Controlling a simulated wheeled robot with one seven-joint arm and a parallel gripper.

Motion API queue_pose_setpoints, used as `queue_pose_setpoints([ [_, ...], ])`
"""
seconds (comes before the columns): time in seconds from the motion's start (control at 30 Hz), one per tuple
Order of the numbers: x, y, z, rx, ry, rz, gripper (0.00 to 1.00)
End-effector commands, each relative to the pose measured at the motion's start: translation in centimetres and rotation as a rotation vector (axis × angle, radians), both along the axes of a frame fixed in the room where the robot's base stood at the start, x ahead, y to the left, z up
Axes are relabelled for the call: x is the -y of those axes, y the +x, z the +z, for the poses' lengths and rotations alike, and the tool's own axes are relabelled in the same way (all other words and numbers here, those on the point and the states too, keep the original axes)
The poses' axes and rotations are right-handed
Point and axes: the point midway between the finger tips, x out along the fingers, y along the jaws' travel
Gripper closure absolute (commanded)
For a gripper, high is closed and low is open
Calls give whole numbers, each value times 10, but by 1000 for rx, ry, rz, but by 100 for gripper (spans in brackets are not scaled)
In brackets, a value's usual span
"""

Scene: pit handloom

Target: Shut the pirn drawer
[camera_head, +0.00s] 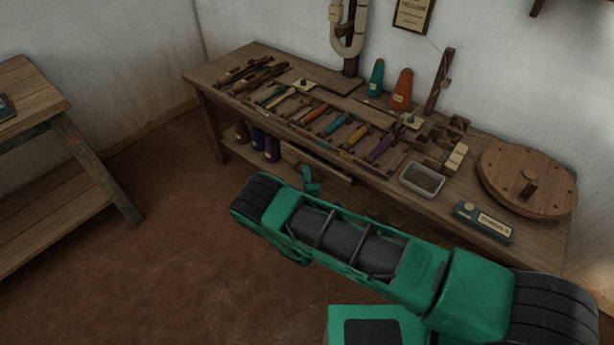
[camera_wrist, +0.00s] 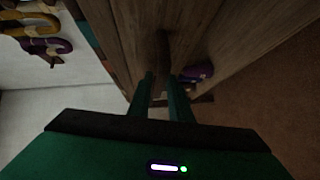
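The pirn drawer (camera_head: 335,174) is a wooden drawer under the front edge of the workbench (camera_head: 221,92). Its front shows in the head view and seems to stand out from the bench; how far is unclear. My green gripper (camera_head: 310,181) is at the drawer's front, near its middle, partly hidden behind my arm. In the wrist view the two fingers (camera_wrist: 163,88) are apart, with brown wood showing between and beyond them. I see nothing clearly held, and cannot tell whether the fingers touch the drawer.
Pirns (camera_head: 335,124), cones (camera_head: 402,89), a metal tray (camera_head: 422,179) and a round wooden disc (camera_head: 525,180) cover the bench top. Purple cones (camera_head: 271,149) stand on the lower shelf left of the drawer. A second table (camera_head: 35,87) is at left. The floor between is clear.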

Motion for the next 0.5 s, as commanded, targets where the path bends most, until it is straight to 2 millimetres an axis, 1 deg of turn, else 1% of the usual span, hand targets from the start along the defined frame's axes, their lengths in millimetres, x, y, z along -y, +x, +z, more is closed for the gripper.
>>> queue_pose_setpoints([
  [0.1, 0, 4, 0, 0, -1, 0, 82],
  [0.33, 0, 4, 0, 0, -1, 0, 82],
  [0.37, 0, 4, 0, 0, -1, 0, 89],
  [0.4, 0, 4, 0, 0, -1, 0, 99],
  [0.5, 0, 3, -1, -1, -1, 0, 100],
])
